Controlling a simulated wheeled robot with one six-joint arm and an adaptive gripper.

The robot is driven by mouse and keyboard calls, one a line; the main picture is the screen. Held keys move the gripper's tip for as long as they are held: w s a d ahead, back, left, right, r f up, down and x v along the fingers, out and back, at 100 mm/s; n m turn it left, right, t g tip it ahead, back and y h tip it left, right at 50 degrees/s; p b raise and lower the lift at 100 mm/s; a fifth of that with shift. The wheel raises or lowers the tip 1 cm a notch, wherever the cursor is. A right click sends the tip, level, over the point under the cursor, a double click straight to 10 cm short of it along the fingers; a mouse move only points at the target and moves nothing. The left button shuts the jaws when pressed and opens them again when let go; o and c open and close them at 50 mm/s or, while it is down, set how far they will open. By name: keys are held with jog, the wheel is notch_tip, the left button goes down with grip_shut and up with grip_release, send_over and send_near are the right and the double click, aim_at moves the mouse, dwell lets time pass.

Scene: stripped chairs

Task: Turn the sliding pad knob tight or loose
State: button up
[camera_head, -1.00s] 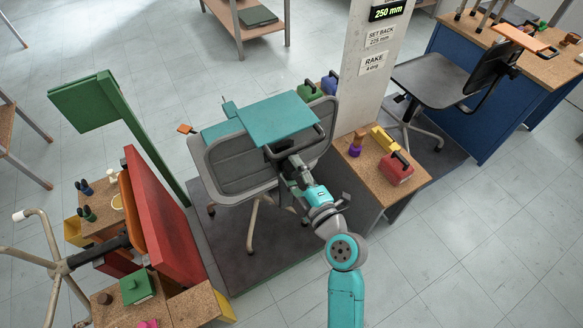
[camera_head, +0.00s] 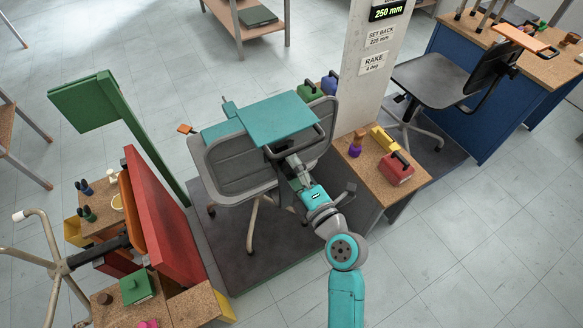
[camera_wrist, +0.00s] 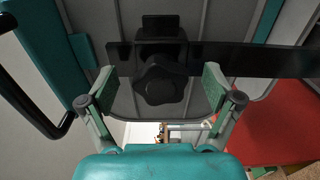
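The sliding pad knob (camera_wrist: 160,84) is a black lobed knob in the wrist view, under a black horizontal bar (camera_wrist: 240,60) on the grey underside of the chair. My gripper (camera_wrist: 158,84) is open, with one grey-green finger left of the knob and one right of it. Gaps show on both sides, so neither finger touches it. I cannot tell whether the fingertips reach as far as the knob. In the head view my gripper (camera_head: 291,163) is at the grey chair (camera_head: 237,165) with teal pads (camera_head: 283,118); the knob is hidden there.
A cork-topped bench (camera_head: 372,182) with a red weight (camera_head: 396,170) and a yellow box (camera_head: 384,140) stands close right of my arm. A white post (camera_head: 366,85) rises behind it. A red panel (camera_head: 160,220) stands left of the chair. The floor at lower right is clear.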

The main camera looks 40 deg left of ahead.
aim_at(295, 174)
jog(key=shift+d, duration=0.1)
jog(key=shift+v, duration=2.95)
jog(key=s+d+f+m+t+h, duration=0.2)
jog(key=s+d+f+m+h, duration=0.15)
jog(key=d+m, duration=0.35)
jog(key=s+d+f+m+t+h, duration=0.2)
jog(key=d+f+m+h, duration=0.15)
jog(key=d, duration=0.65)
jog(key=s+d+f+m+t+h, duration=0.25)
jog(key=d+f+m, duration=0.25)
jog(key=d+m, duration=0.25)
jog(key=s+d+r+m+h, duration=0.3)
jog(key=s+d+m, duration=0.4)
jog(key=s, duration=0.3)
jog(key=s+d+r+m+t+h, duration=0.1)
jog(key=s+d+r+m+h, duration=0.3)
jog(key=s, duration=0.6)
jog(key=d+r+m, duration=0.2)
jog(key=d, duration=0.1)
jog(key=shift+s+d+r+m, duration=0.2)
jog(key=shift+d+m, duration=0.15)
jog(key=shift+m, duration=0.05)
